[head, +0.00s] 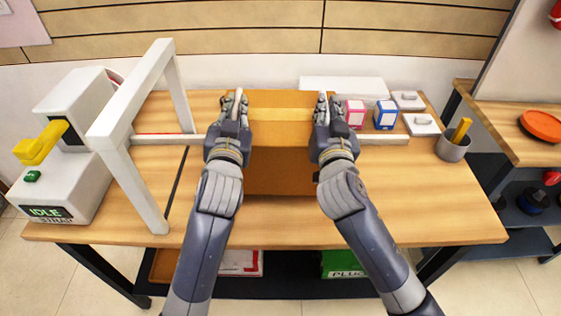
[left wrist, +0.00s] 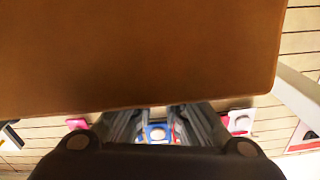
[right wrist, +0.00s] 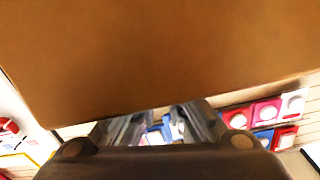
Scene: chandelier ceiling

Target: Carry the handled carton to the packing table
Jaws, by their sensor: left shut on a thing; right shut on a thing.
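The brown carton (head: 281,172) is between my two grippers in the head view, with a paler tape strip across its top. It covers the middle of the wooden packing table (head: 420,205); whether it touches the tabletop is not clear. My left gripper (head: 235,103) is shut at the carton's left side, and my right gripper (head: 327,105) is shut at its right side. The carton's handles are hidden by the hands. The carton wall (left wrist: 140,50) fills the upper left wrist view, and it also fills the upper right wrist view (right wrist: 160,50).
A white frame (head: 120,150) and a machine with a yellow handle (head: 42,143) stand on the left. Small pink (head: 355,114) and blue boxes (head: 385,115), white cases (head: 421,124) and a grey cup (head: 453,144) stand on the right. The table's front strip is clear.

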